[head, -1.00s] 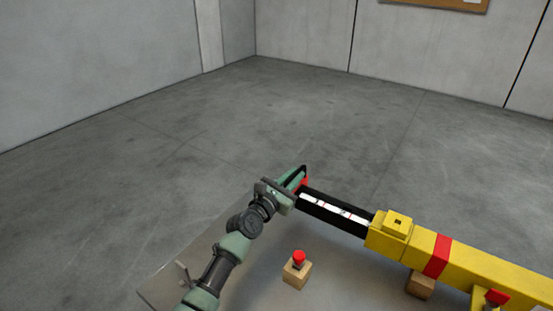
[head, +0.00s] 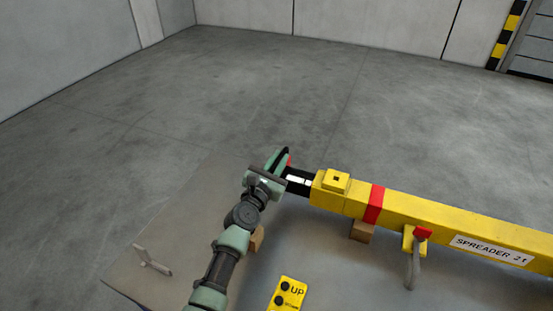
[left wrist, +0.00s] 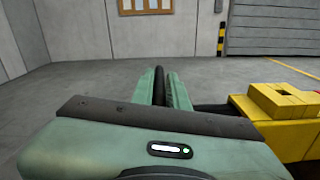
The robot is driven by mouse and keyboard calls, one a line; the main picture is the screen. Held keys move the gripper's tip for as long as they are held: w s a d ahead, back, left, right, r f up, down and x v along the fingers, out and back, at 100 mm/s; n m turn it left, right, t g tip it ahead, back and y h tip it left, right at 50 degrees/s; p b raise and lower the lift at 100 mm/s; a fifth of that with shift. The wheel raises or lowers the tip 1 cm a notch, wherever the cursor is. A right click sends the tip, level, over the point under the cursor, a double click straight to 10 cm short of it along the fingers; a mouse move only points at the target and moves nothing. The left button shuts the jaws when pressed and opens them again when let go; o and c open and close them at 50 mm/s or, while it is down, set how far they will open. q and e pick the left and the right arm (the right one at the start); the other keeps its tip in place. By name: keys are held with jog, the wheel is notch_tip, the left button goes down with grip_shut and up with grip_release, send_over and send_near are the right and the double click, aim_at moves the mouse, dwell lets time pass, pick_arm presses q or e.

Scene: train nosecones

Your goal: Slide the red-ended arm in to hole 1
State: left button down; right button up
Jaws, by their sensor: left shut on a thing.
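The black sliding arm (head: 298,187) with a white label strip sticks out a short way from the left end of the yellow spreader beam (head: 450,222). A sliver of its red end (head: 290,160) shows beside my left gripper (head: 281,163). My left gripper is shut on the red-ended arm at its outer end and hides much of that end. A raised yellow block with a square hole (head: 336,180) sits on top of the beam's end. The numbers on the strip cannot be read now. In the left wrist view, the fingers (left wrist: 165,88) stand close together. My right gripper is not in view.
A red band (head: 374,205) circles the beam, above a wooden support block (head: 362,231). A red-topped grey lever (head: 413,262) hangs at its front. A yellow UP button panel (head: 288,293) and a grey metal handle (head: 151,261) are nearer. Beyond is open floor.

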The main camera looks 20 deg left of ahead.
pick_arm(q)
jog(key=c, duration=1.5)
grip_release()
jog(key=shift+d, duration=0.3)
jog(key=shift+o, duration=0.2)
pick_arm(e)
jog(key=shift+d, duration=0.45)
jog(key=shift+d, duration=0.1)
pick_arm(q)
jog(key=s+a, duration=0.1)
jog(key=s, duration=0.6)
jog(key=shift+s, duration=0.4)
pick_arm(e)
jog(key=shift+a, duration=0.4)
pick_arm(q)
jog(key=shift+f, duration=0.1)
